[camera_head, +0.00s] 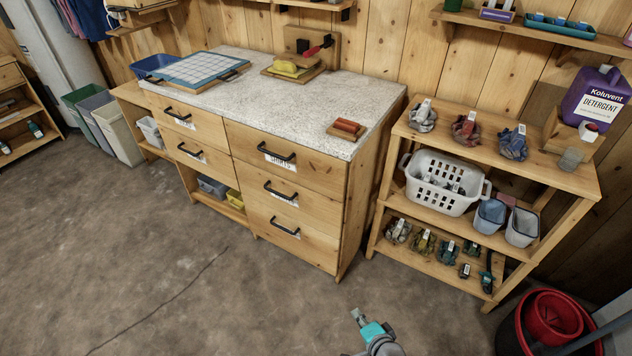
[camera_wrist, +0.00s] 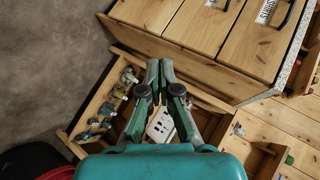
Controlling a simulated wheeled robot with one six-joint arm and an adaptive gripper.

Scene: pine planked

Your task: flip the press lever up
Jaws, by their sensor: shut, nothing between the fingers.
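The press (camera_head: 310,38) stands at the back of the speckled counter, a wooden board on a wooden base. Its lever (camera_head: 317,49) has a red handle and sticks out to the right beside a black block; its exact angle is too small to tell. A yellow cloth-like piece (camera_head: 290,69) lies on the base in front of it. My gripper (camera_head: 356,315) is low in front of the furniture, far from the press. In the wrist view my gripper (camera_wrist: 159,66) has its fingers together and holds nothing. The press is not in the wrist view.
The drawer cabinet (camera_head: 290,165) carries the counter, with a gridded board (camera_head: 205,70) and reddish-brown blocks (camera_head: 346,129) on top. A wooden shelf unit (camera_head: 480,155) with a white basket (camera_head: 441,183) stands at right. A red bucket (camera_head: 550,320) is lower right. The floor at left is clear.

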